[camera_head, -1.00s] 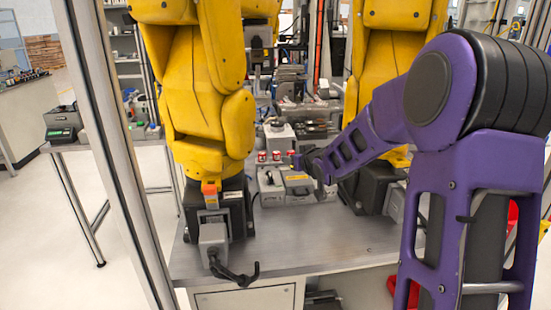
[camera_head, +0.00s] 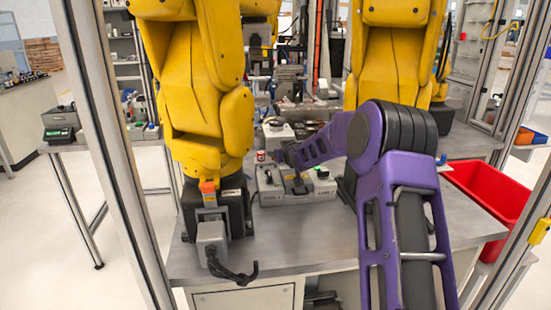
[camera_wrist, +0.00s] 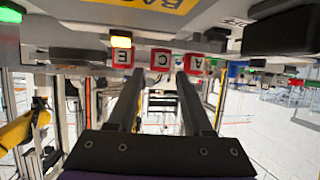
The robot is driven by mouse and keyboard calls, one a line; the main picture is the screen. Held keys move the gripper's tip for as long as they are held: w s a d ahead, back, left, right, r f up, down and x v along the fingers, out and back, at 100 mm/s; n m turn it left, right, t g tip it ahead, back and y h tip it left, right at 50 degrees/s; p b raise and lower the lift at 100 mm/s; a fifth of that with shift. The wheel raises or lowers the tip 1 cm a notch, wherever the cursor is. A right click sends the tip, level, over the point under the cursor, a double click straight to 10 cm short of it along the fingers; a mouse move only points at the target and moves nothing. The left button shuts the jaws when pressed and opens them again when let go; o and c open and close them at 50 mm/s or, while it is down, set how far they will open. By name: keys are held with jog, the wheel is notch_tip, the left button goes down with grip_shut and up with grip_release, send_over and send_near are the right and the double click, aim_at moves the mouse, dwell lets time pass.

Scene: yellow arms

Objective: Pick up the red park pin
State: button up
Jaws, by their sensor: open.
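In the head view one small red piece (camera_head: 260,156) shows on the grey boxes; my arm hides the others. My gripper (camera_wrist: 160,73) is open and empty. In the wrist view its two dark fingers point toward the row, with the C piece between the fingertip lines, seemingly still apart. In the head view my gripper (camera_head: 284,156) is above the boxes.
The grey boxes (camera_head: 296,196) stand on a metal table (camera_head: 300,240) between two yellow arms, left (camera_head: 205,90) and right (camera_head: 390,60). A red bin (camera_head: 490,195) is at the right.

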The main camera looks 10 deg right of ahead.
jog(key=shift+x, duration=1)
grip_shut()
notch_tip(320, 180, up, 10)
jog(key=p, duration=0.2)
